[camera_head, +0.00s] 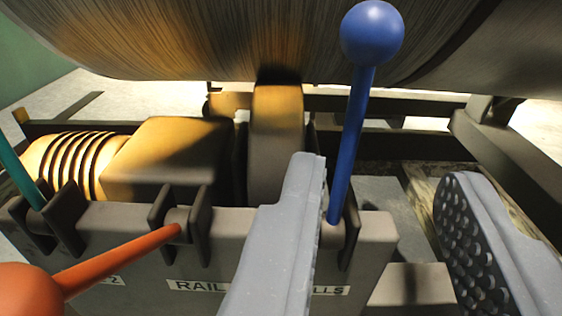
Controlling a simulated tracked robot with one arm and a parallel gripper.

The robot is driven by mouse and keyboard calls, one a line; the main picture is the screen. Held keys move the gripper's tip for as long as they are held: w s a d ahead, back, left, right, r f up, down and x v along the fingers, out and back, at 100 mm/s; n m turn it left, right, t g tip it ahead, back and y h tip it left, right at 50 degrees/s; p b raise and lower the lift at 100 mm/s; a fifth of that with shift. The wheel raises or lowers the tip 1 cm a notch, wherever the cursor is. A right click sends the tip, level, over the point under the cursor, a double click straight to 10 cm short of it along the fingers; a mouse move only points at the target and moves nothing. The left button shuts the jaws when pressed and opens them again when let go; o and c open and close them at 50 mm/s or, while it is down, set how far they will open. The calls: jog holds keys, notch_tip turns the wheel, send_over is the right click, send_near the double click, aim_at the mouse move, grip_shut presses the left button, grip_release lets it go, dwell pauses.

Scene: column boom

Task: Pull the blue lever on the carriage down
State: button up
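The blue lever (351,148) has a round blue knob (372,32) at its top. It stands nearly upright, leaning slightly right, from a pivot at the right end of the brown lever box on the carriage (375,240). My gripper (380,185) is open, its two grey fingers wide apart. The left finger is just left of the lever's lower shaft and hides part of the box front. The right finger is well to the right, with its studded pad facing inward. The lever's shaft shows between the fingers, with the knob above them. I cannot tell whether any finger touches it.
An orange-red lever (118,262) points down and left toward the camera. A teal lever (22,170) stands at the left edge. A large cylinder (230,40) hangs above. A yellow-brown motor housing (165,160) sits behind the box. Dark frame beams (510,155) lie at right.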

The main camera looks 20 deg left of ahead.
aim_at(356, 101)
jog(key=w, duration=0.3)
jog(key=w+a+b, duration=0.1)
jog(key=w, duration=0.3)
jog(key=w+a+b, duration=0.1)
jog(key=w, duration=0.3)
jog(key=shift+w+a+f, duration=0.1)
jog(key=shift+a+f, duration=0.05)
jog(key=shift+f, duration=0.2)
jog(key=shift+w+r, duration=0.1)
jog(key=shift+w, duration=0.7)
grip_shut()
jog(key=shift+a, duration=0.2)
jog(key=shift+d, duration=0.15)
